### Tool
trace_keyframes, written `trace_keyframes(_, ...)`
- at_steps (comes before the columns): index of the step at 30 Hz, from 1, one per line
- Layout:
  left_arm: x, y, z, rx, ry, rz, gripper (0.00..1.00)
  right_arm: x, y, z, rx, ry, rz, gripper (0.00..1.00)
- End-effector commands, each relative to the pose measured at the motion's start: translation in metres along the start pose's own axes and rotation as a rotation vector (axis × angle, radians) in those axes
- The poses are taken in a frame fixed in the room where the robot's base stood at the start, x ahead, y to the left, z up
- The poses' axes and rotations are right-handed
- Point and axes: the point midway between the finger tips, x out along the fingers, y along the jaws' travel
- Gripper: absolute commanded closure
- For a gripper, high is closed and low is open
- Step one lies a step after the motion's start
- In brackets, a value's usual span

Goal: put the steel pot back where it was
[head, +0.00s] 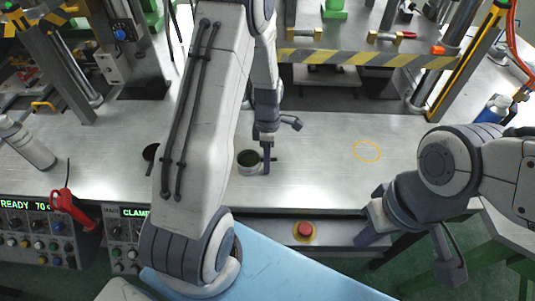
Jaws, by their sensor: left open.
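The small steel pot (247,170) stands upright on the steel bench, with dark contents showing inside its rim. My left gripper (281,138) is open right at the pot's right side. One finger points down beside the rim and the other sticks out to the right. I cannot tell whether the finger touches the pot. A thin orange ring (367,151) is marked on the bare bench to the right. My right gripper (410,256) is open and empty, low in front of the bench's right front edge.
A dark round shape (151,152) lies on the bench, partly behind my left arm. A striped press bar (365,59) stands behind. A red button (304,230) is at the front.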

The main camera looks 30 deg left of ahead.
Motion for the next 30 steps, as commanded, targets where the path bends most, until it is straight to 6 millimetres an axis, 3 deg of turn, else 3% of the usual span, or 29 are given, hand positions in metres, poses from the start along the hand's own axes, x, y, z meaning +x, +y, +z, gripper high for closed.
trace_keyframes(5, -0.02, 0.001, 0.0, 0.0, -0.002, 0.006, 0.55, 0.002, 0.0, 0.0, 0.0, 0.0, 0.0, 1.0)
trace_keyframes(15, -0.092, 0.001, 0.0, 0.0, -0.001, 0.006, 0.55, 0.009, 0.001, 0.001, 0.0, 0.0, 0.0, 1.0)
trace_keyframes(23, -0.121, -0.002, 0.002, 0.015, 0.0, 0.003, 0.55, 0.011, 0.001, 0.001, 0.0, 0.0, 0.0, 1.0)
trace_keyframes(26, -0.129, -0.015, 0.017, 0.143, 0.005, 0.015, 0.55, 0.011, 0.001, 0.001, 0.0, 0.0, 0.0, 1.0)
trace_keyframes(30, -0.143, -0.068, 0.06, 0.61, 0.028, 0.053, 0.55, 0.01, 0.001, 0.001, 0.0, 0.0, 0.0, 1.0)
